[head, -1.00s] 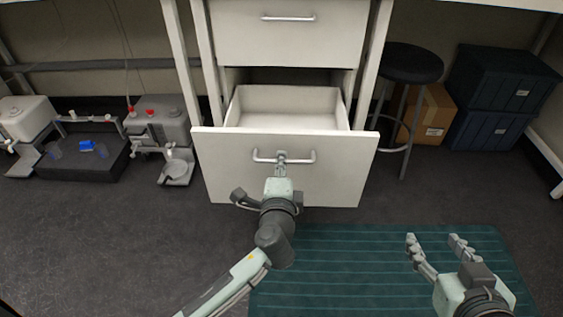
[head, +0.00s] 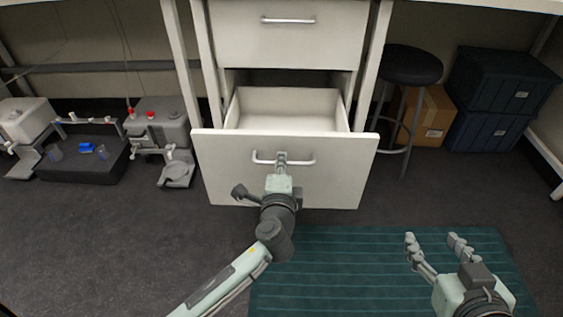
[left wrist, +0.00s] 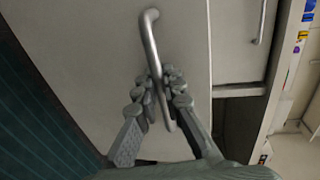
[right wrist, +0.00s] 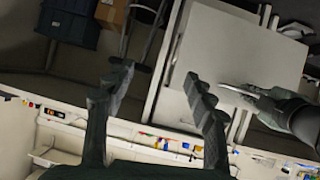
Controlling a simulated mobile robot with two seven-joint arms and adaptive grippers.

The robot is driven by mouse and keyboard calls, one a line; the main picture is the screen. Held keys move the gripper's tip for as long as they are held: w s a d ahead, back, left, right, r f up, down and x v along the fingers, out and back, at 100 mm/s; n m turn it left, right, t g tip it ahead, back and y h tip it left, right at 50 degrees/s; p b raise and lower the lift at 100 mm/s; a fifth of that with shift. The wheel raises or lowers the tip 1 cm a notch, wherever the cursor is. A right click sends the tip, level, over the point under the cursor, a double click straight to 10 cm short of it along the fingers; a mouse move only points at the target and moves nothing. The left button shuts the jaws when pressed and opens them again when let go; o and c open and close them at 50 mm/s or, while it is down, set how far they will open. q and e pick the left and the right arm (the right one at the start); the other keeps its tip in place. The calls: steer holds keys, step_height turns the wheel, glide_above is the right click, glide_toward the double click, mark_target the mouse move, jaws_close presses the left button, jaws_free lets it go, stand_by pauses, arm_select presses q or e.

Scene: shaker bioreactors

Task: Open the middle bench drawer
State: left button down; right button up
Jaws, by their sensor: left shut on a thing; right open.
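The open drawer (head: 225,175) is a white drawer under the bench, pulled well out with its empty inside showing. A closed drawer (head: 340,40) with its own bar handle (head: 288,19) is above it. My left gripper (head: 281,160) is shut on the metal bar handle (head: 306,160) of the open drawer. In the left wrist view, the fingers (left wrist: 160,95) close around the handle (left wrist: 150,40) near its middle. My right gripper (head: 434,243) is open and empty above the mat, and its spread fingers (right wrist: 160,85) also show in the right wrist view.
A black stool (head: 410,66) and a cardboard box (head: 437,112) stand right of the drawers, with dark blue crates (head: 500,85) further right. Lab devices (head: 160,125) sit on the floor at left. A green striped mat (head: 350,270) lies in front; the floor around it is clear.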

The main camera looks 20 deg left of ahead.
mark_target(282, 149)
arm_select(q)
steer(key=x, duration=0.2)
steer(key=r+x, duration=0.1)
steer(key=x, duration=0.2)
steer(key=shift+w+p, duration=0.15)
steer(key=shift+p, duration=0.25)
arm_select(e)
steer(key=s+d+f+g, duration=0.1)
steer(key=s+d+f+g+h, duration=0.1)
steer(key=d+f, duration=0.1)
steer(key=shift+s+f, duration=0.15)
steer(key=shift+f, duration=0.05)
arm_select(q)
steer(key=c, duration=1.9)
jaws_free()
steer(key=v, duration=1.2)
